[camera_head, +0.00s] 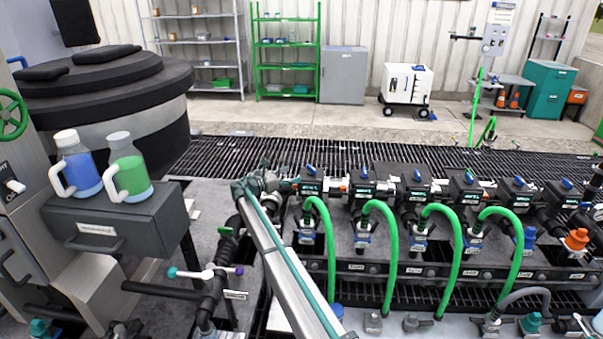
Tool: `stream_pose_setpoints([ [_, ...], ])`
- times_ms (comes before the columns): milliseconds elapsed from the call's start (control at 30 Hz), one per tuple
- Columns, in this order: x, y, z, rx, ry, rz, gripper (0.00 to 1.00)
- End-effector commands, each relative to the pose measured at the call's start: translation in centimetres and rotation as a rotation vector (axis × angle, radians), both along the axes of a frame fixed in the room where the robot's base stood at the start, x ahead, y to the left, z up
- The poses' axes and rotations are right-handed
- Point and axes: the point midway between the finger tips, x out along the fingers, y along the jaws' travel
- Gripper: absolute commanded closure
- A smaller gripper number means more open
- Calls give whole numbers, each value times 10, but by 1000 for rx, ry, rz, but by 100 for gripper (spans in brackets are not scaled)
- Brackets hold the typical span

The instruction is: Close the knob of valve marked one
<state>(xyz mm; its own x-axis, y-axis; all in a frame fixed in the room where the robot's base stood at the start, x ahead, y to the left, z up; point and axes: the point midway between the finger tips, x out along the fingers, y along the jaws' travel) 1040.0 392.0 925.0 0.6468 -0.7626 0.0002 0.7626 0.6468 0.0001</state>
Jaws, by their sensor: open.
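A row of black valve units with small blue knobs on top runs along the manifold (430,262). The leftmost unit has a blue knob (310,170) and a teal label below it; its marking is too small to read, so I cannot tell which valve is marked one. My arm rises from the bottom middle to the left end of this row. My gripper (284,186) is at its far end, small and dark, open, close to the left of the leftmost unit. Its fingers blend into the fittings, and I cannot tell whether it touches anything.
Green hoses (388,255) arch in front of the valves. A pipe with a coloured handle (205,272) stands left of my arm. Two jugs, blue (80,170) and green (130,175), sit on a grey box (115,230). Dark floor grating (270,150) lies behind the manifold.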

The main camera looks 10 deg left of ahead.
Motion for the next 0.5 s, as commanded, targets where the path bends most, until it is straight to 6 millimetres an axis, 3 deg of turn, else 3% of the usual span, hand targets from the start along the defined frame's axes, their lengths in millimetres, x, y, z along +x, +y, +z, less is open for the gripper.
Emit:
stream_pose_setpoints([
  [200,-18,21,0,0,0,1,15],
  [500,-22,26,0,0,0,-1,15],
])
